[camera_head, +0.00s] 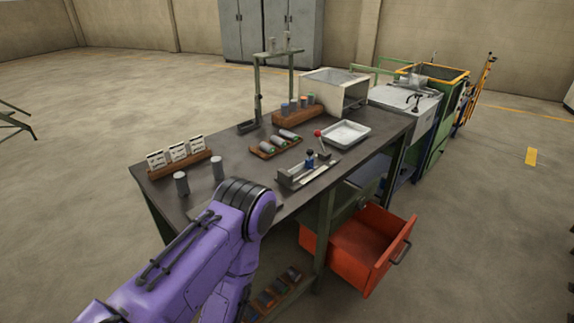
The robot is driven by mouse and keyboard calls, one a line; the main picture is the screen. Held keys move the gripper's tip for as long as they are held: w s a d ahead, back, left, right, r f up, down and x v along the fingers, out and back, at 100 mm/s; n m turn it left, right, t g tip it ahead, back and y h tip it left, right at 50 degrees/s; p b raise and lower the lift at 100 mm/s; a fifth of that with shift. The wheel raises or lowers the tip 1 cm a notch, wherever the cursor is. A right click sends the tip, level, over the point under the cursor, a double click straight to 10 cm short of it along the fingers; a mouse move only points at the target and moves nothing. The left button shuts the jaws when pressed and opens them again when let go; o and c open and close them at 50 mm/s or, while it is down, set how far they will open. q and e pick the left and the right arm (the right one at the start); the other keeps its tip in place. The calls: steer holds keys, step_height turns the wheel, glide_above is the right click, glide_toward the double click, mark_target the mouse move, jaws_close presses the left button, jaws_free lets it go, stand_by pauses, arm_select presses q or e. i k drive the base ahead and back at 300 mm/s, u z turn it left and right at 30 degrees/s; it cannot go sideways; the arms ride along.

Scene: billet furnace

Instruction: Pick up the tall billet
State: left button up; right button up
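Two grey upright cylinders, likely billets, stand at the bench's near left: a left one (181,184) and a right one (217,169). They look about equally high, so I cannot tell which is the tall billet. Several grey cylinders (278,142) lie in a small wooden tray (258,155) mid-bench. More cylinders with coloured tops (293,105) stand in a wooden rack (286,119) farther back. My purple arm comes in from the lower left, its bend over the bench's front edge, close to the two upright cylinders. Neither gripper shows.
The dark bench (237,162) also carries a card holder (182,168), a red-knobbed lever fixture (300,176), a white tray (345,133) and a box-like furnace (336,92). An open orange drawer (365,245) juts out below the front edge.

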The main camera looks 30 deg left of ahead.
mark_target(216, 161)
steer(key=z, duration=2.55)
steer(key=k, duration=2.35)
steer(key=u, duration=2.05)
